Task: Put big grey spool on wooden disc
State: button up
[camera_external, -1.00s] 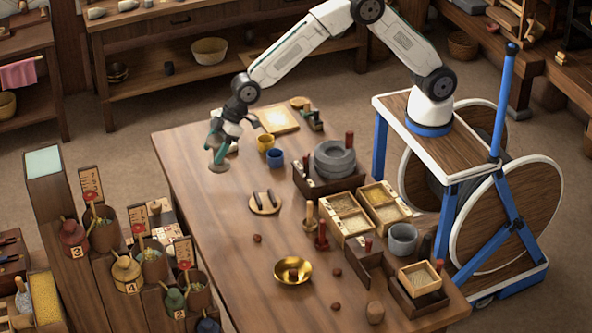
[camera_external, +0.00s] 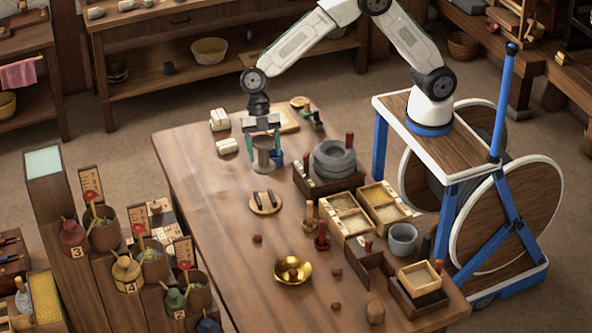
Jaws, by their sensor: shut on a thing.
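My gripper (camera_external: 262,148) hangs pointing down over the far left part of the wooden table. It is shut on the big grey spool (camera_external: 263,153), held upright between the fingers. Its round lower flange shows below them. A light wooden disc (camera_external: 257,208) lies flat on the table below the spool in the picture. Two short dark bars lie on this disc. The spool and disc look apart; I cannot tell the exact height of the spool above the table.
White blocks (camera_external: 219,120) lie left of my gripper. A grey quern stone (camera_external: 334,159) in a dark tray stands to the right. A brass bowl (camera_external: 293,271) and small brown balls lie nearer. The left middle of the table (camera_external: 210,180) is clear.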

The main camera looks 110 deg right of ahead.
notch_tip(320, 180, down, 10)
jog(key=shift+r, duration=0.25)
jog(key=shift+f, duration=0.15)
jog(key=shift+f, duration=0.45)
jog(key=o, duration=1)
